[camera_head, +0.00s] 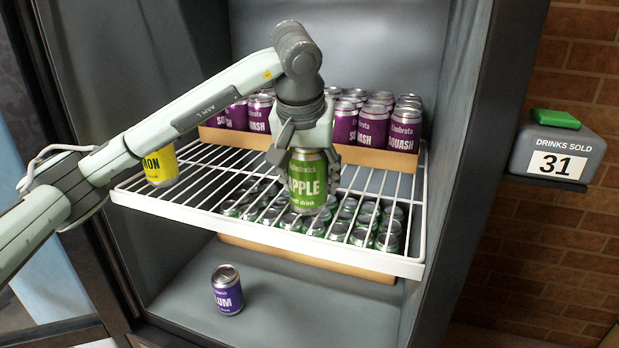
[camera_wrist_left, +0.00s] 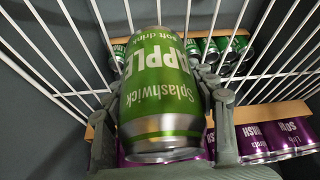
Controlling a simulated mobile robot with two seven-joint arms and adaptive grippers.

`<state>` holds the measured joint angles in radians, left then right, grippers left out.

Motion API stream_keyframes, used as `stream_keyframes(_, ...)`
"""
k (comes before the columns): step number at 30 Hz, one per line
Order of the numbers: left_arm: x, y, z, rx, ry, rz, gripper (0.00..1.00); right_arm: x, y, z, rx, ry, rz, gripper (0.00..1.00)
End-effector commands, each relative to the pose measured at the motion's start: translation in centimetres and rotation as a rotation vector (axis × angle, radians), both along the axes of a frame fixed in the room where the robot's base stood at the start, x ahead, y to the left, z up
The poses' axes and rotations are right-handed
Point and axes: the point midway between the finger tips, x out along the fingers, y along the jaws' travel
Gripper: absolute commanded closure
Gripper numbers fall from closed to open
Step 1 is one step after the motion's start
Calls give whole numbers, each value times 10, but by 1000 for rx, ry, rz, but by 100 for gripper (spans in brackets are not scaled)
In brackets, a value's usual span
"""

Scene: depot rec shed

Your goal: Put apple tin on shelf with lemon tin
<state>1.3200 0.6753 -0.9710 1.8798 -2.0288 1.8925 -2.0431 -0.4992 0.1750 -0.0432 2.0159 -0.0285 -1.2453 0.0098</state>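The green apple tin (camera_head: 307,183) is upright over the middle of the white wire shelf (camera_head: 330,240). My left gripper (camera_head: 304,158) comes down from above with its fingers around the tin's upper part. In the left wrist view the apple tin (camera_wrist_left: 160,90) sits between the two fingers, and both seem to touch it. I cannot tell whether its base touches the wires. The yellow lemon tin (camera_head: 161,167) stands on the same shelf at the far left, partly hidden behind my left arm. My right gripper is not in view.
Purple squash tins (camera_head: 373,127) fill a cardboard tray (camera_head: 372,157) at the shelf's back. Green tins (camera_head: 361,236) fill a tray below the wires. A plum tin (camera_head: 227,290) stands alone on the cabinet floor. The shelf's front right is clear. A drinks counter (camera_head: 558,150) hangs at right.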

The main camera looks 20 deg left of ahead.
Motion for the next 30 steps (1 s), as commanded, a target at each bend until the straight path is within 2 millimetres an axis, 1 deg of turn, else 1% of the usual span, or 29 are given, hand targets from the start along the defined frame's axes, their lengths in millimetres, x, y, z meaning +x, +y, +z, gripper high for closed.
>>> stream_keyframes(1, 0, 0, 0, 0, 0, 0, 35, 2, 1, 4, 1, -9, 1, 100)
stream_keyframes(3, 0, 0, 0, 0, 0, 0, 27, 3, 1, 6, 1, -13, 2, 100)
stream_keyframes(4, 0, 0, 0, 0, 0, 0, 25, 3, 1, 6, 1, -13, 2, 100)
stream_keyframes(12, 0, 0, 1, 1, 0, 0, 25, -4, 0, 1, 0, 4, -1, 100)
stream_keyframes(15, 0, 0, 4, 0, 1, 0, 25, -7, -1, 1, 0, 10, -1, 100)
stream_keyframes(17, -1, 0, 9, 0, -2, 0, 25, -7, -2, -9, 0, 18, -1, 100)
stream_keyframes(20, -7, -1, 25, 0, -4, 0, 25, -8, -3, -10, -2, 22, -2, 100)
stream_keyframes(25, -22, -3, 61, 0, -6, 0, 25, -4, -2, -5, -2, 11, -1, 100)
stream_keyframes(27, -28, -3, 76, 2, -6, -1, 25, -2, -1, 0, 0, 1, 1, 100)
stream_keyframes(30, -35, -4, 93, 1, -5, -1, 25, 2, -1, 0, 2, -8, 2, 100)
